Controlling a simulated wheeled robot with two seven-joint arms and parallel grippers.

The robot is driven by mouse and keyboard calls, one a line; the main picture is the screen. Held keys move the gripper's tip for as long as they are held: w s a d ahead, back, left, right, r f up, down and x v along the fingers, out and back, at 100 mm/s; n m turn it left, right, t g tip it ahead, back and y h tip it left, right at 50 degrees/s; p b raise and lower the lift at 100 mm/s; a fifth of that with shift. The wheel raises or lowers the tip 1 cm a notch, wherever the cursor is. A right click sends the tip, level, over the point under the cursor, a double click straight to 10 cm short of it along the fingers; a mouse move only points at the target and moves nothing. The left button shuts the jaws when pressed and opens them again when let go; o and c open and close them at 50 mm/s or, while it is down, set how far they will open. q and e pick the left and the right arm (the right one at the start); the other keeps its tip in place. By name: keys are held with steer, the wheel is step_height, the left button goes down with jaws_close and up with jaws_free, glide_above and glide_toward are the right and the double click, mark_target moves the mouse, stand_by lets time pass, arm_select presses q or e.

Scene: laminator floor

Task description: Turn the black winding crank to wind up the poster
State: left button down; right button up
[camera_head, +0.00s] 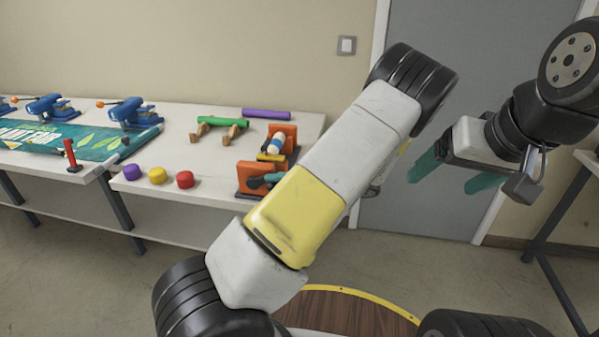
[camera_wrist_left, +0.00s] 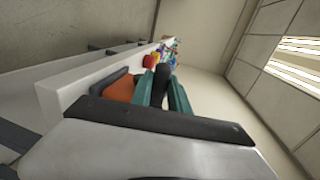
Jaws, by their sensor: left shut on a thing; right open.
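A winder with two orange end stands (camera_head: 281,137) sits at the table's right end, with a white and blue roll (camera_head: 275,144) between them. Its near orange stand also shows in the left wrist view (camera_wrist_left: 120,88). My left gripper (camera_head: 272,180) is at the near stand, partly hidden behind my own arm. In the left wrist view, its teal fingers (camera_wrist_left: 162,92) are shut on the black winding crank (camera_wrist_left: 161,84). The crank's shaft is hidden. A teal printed poster (camera_head: 70,137) lies flat at the table's left. My right gripper (camera_head: 452,174) is open and empty, in the air before the door.
A grey door (camera_head: 440,60) stands behind. Another table edge (camera_head: 588,160) is at far right.

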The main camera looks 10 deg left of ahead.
arm_select(q)
steer(key=shift+s+d+f, duration=0.1)
steer(key=shift+d+f, duration=0.1)
steer(key=shift+f, duration=0.3)
steer(key=shift+s+d+f, duration=0.1)
steer(key=shift+d+f, duration=0.1)
steer(key=shift+f, duration=0.25)
steer(key=c, duration=1.3)
jaws_free()
steer(key=shift+w, duration=0.1)
steer(key=shift+r, duration=0.1)
steer(key=shift+w+d, duration=0.1)
steer(key=shift+d, duration=0.05)
